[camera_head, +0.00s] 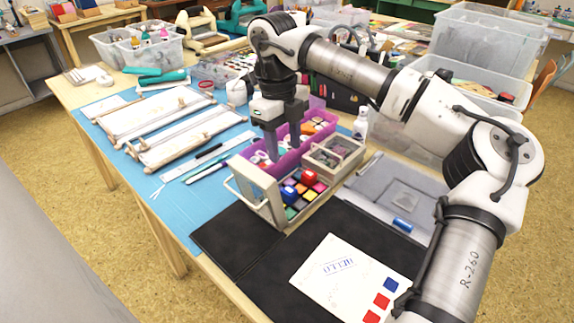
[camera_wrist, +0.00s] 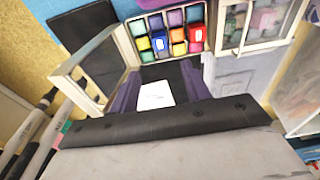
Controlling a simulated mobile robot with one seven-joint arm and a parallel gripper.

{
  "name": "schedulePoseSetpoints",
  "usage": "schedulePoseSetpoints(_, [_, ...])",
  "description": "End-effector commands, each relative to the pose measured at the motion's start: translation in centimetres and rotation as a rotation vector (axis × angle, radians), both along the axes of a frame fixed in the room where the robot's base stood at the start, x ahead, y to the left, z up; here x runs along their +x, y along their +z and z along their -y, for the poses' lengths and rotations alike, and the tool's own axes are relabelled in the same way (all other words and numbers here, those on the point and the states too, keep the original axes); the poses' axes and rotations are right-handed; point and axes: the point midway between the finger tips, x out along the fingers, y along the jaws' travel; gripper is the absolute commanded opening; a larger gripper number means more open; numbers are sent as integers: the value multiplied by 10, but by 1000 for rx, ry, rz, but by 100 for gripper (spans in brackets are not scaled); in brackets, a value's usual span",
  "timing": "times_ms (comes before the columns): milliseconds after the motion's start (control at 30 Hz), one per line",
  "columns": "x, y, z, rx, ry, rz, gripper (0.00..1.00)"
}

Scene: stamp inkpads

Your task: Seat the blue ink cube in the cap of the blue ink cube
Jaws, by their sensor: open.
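A blue cube with a pale mark on one face stands among the colored cubes in the open box; it shows in the head view (camera_head: 290,194) and the wrist view (camera_wrist: 158,42). A separate blue piece (camera_head: 403,225) lies on the grey tray; I cannot tell which blue piece is the cap and which is the ink cube. My gripper (camera_head: 283,160) is open and empty, pointing down above and behind the box in the head view. In the wrist view its two fingers (camera_wrist: 161,72) stand apart, with the cube box beyond them.
The cube box (camera_head: 268,207) has a raised lid and also holds a red cube (camera_head: 308,177). A purple bin (camera_head: 262,165) and a beige box (camera_head: 333,158) stand close to it. White paper (camera_head: 330,275) lies on the black mat (camera_head: 240,240).

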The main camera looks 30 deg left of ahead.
Motion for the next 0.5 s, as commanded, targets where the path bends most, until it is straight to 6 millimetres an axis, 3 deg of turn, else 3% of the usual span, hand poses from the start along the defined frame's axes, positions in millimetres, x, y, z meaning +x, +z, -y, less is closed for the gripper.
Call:
schedulePoseSetpoints(200, [1,23,-3,0,-1,0,47])
schedulePoseSetpoints(500, [1,25,-3,0,-1,-1,47])
